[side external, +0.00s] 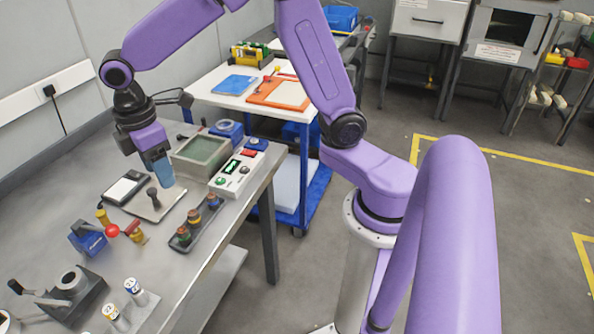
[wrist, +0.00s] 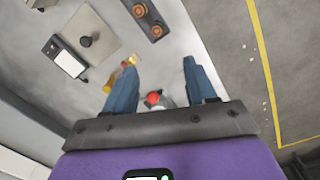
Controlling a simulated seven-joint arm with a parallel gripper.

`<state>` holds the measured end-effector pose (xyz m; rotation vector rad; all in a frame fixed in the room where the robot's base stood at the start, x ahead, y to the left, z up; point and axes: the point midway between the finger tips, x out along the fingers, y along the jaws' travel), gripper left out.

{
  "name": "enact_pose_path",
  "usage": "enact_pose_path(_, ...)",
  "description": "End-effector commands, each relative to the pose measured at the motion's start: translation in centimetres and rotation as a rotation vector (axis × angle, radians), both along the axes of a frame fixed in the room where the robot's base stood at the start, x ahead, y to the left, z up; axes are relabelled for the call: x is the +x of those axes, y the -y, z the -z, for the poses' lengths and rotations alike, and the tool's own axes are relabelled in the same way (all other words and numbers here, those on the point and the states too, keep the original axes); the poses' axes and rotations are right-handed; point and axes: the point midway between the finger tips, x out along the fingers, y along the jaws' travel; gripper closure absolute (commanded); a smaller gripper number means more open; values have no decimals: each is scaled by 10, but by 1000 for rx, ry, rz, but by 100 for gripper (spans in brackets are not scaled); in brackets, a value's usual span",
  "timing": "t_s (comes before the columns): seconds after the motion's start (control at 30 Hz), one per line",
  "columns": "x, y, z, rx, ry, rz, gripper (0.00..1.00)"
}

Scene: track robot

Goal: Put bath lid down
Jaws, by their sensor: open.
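The bath lid, a flat grey plate with an upright dark knob, lies on the bench (side external: 165,204). It also shows at the upper left of the wrist view (wrist: 88,40), outside the fingers. The bath (side external: 203,151) is a grey square tank with an open top and greenish inside, behind the lid. My gripper (side external: 163,180) points down over the bench close to the lid's knob in the side view. In the wrist view its blue fingers (wrist: 160,64) are wide apart with nothing held between them. The exact gap to the lid cannot be told.
A black scale (side external: 125,187) lies left of the lid. A control box with a green display (side external: 237,173) stands right of the bath. A rack of round pieces (side external: 200,222), a red ball (side external: 112,231) and vials (side external: 136,291) are nearer the camera.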

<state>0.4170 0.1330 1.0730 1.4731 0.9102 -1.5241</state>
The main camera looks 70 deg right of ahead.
Motion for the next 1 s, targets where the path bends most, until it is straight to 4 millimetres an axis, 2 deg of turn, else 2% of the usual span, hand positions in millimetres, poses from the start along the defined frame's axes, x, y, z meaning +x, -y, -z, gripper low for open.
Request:
enact_pose_path(0.03, -24, 1, -6, 9, 5, -1, 44)
enact_pose_path(0.2, -98, 10, -14, 38, 12, 11, 44)
enact_pose_path(0.4, -179, 38, -12, 70, 14, 27, 44)
enact_pose_path(0.5, -212, 54, -8, 82, 10, 35, 44)
enact_pose_path(0.6, -234, 68, -4, 91, 8, 42, 44)
enact_pose_path(0.7, -247, 76, 0, 95, 5, 46, 44)
enact_pose_path(1.0, -253, 80, 2, 97, 3, 49, 44)
